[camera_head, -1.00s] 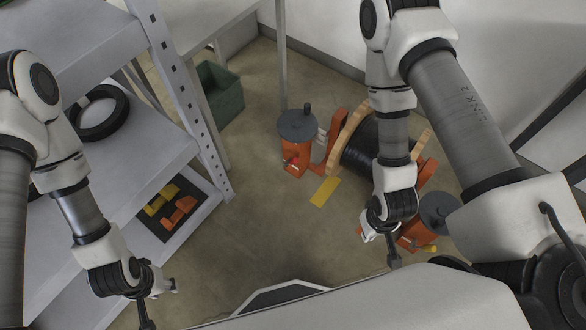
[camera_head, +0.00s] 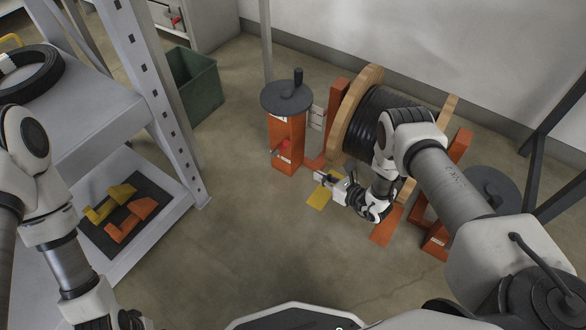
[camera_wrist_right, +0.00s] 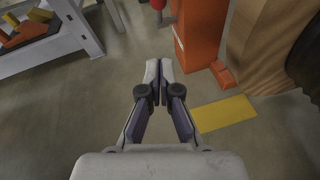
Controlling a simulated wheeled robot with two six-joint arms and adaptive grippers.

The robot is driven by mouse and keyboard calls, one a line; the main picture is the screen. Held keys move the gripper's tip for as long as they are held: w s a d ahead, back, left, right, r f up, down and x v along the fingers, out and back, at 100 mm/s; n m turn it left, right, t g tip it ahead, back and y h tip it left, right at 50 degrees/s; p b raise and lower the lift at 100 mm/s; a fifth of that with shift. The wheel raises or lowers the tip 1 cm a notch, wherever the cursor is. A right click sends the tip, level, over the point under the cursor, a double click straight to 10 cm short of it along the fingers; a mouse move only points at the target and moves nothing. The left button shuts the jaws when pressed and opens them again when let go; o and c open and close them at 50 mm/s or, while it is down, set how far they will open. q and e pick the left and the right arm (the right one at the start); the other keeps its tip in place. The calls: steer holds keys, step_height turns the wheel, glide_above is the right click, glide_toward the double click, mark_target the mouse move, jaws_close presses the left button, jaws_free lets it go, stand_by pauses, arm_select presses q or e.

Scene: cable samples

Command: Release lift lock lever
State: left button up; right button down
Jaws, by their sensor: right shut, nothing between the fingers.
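The lift lock lever, with a red end (camera_head: 283,145), sits on the front of the left orange jack stand (camera_head: 290,140), beside the cable drum. In the right wrist view its red tip (camera_wrist_right: 158,4) shows at the top edge, left of the orange stand (camera_wrist_right: 198,35). My right gripper (camera_head: 322,177) is shut and empty, low in front of the drum, to the right of and below the lever and apart from it. In the right wrist view its fingertips (camera_wrist_right: 154,66) are together and point toward the stand. My left gripper is cut off below the bottom-left edge.
The cable drum (camera_head: 359,123) with wooden flanges stands between two orange supports. A yellow floor marking (camera_head: 319,197) lies under my right gripper. A shelf (camera_head: 160,215) stands at left, a green bin (camera_head: 196,83) behind it. The floor in the middle is clear.

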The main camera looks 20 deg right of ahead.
steer(key=b, duration=0.6)
glide_toward(280, 148)
steer(key=w+a+f, duration=0.1)
steer(key=w+f, duration=0.2)
steer(key=w, duration=0.2)
steer(key=shift+w, duration=0.1)
